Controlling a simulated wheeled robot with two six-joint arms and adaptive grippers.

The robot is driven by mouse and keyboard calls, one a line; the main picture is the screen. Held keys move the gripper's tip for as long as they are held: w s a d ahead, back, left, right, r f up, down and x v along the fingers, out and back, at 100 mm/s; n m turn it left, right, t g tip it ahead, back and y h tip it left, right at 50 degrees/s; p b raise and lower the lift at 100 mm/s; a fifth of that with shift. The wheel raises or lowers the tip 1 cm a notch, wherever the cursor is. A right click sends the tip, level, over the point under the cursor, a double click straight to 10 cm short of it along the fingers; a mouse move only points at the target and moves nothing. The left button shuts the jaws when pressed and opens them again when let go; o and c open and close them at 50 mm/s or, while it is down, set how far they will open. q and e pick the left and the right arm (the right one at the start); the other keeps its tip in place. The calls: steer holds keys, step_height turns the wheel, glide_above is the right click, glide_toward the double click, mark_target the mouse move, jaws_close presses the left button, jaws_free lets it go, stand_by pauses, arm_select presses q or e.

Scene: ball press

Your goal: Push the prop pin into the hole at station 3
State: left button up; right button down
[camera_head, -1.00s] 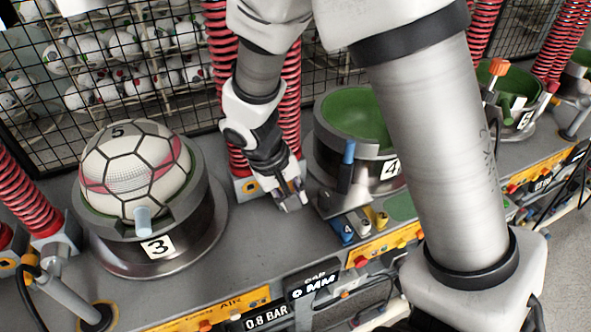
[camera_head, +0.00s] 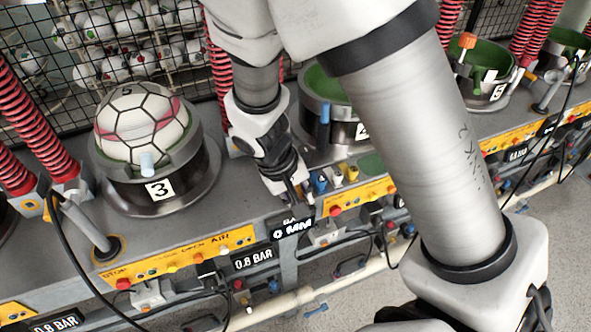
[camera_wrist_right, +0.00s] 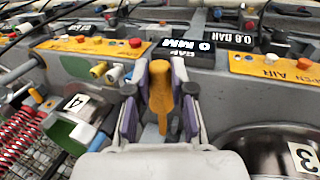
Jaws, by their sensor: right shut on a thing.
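Station 3 (camera_head: 160,190) is a dark metal cup at the left, with a white, pink-marked ball (camera_head: 140,123) in it. A pale blue pin (camera_head: 147,162) sticks out at its front rim; I cannot tell whether this is the prop pin, and no hole is distinguishable. My right gripper (camera_head: 292,196) is above the bench front, right of station 3. The right wrist view shows its purple-padded fingers (camera_wrist_right: 160,95) shut on an orange-yellow piece (camera_wrist_right: 161,88). Part of station 3's metal cup (camera_wrist_right: 268,150) shows at that view's lower right. My left gripper is not in view.
Station 4 (camera_head: 345,128), with an upright blue pin (camera_head: 325,112), stands right of the gripper. Small coloured pegs (camera_head: 337,176) stand close beside the gripper. Red spring columns (camera_head: 45,130) and a black mesh fence rise behind. Orange control panels (camera_head: 180,252) line the bench front.

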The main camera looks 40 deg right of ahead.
steer(key=shift+s+a+r, duration=0.1)
steer(key=shift+s+r, duration=0.05)
steer(key=shift+s, duration=0.25)
steer(key=s+p, duration=0.2)
steer(key=s+a+p, duration=0.1)
steer(key=s+p, duration=0.1)
steer(key=p, duration=0.1)
steer(key=shift+s, duration=0.15)
steer(key=shift+f, duration=0.2)
